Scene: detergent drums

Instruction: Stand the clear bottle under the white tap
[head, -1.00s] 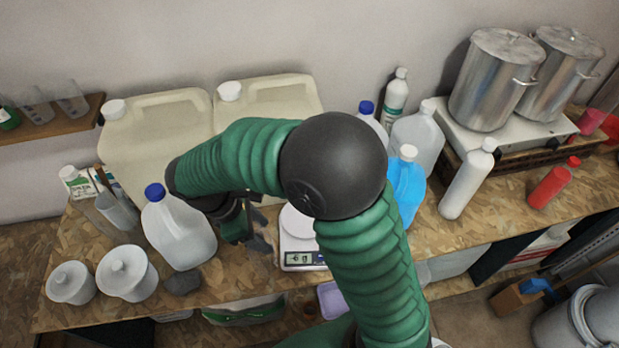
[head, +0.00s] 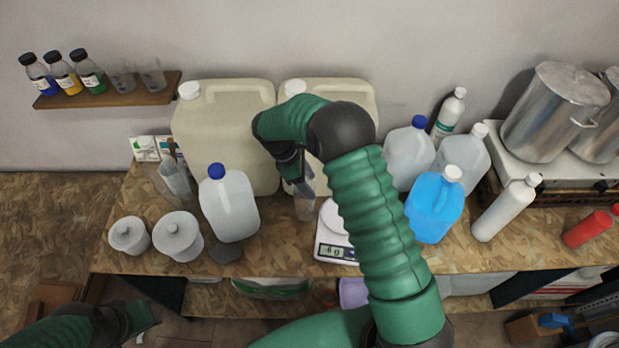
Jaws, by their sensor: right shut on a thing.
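The clear bottle (head: 305,208) is small and see-through. It looks upright, just in front of the right-hand cream drum (head: 350,100) and left of the scale. My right gripper (head: 302,184) is shut on its upper part, and the gripper partly covers it. I cannot tell whether its base touches the bench. I cannot make out the white tap; my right arm covers much of that drum's front. My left gripper (head: 142,316) is low at the left, away from the bench objects, and its jaws are unclear.
A blue-capped jug (head: 230,208) stands left of the bottle, and a white scale (head: 338,247) stands to its right. A blue jug (head: 434,208) stands right of my arm. The other cream drum (head: 222,130) stands behind.

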